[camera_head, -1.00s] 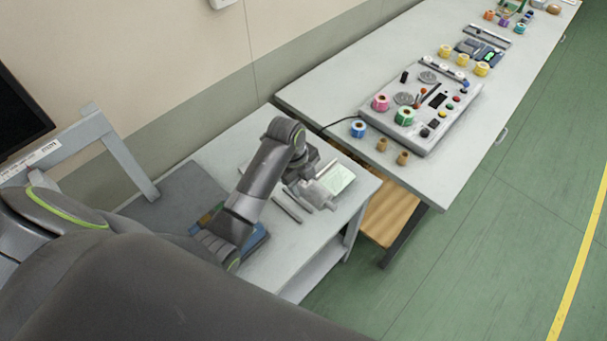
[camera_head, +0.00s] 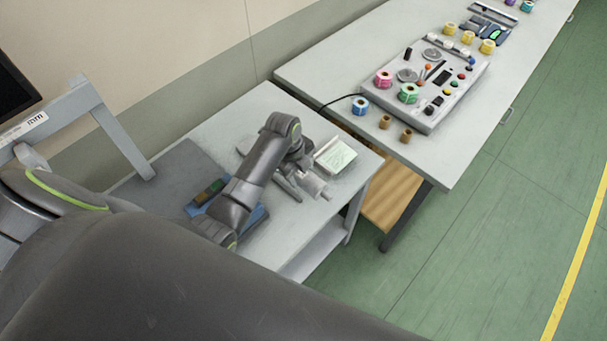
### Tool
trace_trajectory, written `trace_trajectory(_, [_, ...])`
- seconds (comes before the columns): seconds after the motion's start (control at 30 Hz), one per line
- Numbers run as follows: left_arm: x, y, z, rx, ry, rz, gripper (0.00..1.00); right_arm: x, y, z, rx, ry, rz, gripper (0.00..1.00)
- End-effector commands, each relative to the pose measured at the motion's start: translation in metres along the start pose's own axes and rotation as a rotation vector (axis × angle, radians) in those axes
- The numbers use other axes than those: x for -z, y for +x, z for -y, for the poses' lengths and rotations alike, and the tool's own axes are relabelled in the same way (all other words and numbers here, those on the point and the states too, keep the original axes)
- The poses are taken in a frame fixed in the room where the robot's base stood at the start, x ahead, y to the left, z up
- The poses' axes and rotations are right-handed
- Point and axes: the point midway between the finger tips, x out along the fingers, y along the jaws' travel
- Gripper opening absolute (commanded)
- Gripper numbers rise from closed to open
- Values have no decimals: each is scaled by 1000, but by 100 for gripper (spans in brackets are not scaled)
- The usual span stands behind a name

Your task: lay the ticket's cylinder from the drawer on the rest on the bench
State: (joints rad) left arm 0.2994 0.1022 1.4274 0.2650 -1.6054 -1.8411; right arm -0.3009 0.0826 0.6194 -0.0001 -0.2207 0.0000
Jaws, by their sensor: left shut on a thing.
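My left gripper (camera_head: 302,171) is low over the small grey bench (camera_head: 262,108), partly hidden by its own wrist. It is shut on a pale grey metal cylinder (camera_head: 314,186) with a thin end pin pointing to the lower right. Dark narrow bars (camera_head: 287,188), possibly the rest, lie just left of the cylinder. I cannot tell whether the cylinder touches them or the bench. A box with a pale green top (camera_head: 336,155) stands just behind the cylinder. No drawer can be made out for certain. My right gripper is out of view.
A long bench (camera_head: 465,165) on the right carries a control panel (camera_head: 430,110), several coloured rolls and two small brown rolls (camera_head: 385,121). A wooden surface (camera_head: 392,190) shows beneath it. A blue tray (camera_head: 255,215) is partly behind my arm. Green floor lies free at right.

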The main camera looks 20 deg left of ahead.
Motion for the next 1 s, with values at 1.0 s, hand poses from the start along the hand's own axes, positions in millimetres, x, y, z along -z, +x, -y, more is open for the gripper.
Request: trace_trajectory(1.0, [-49,51,-8,2,1,-2,6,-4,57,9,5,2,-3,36])
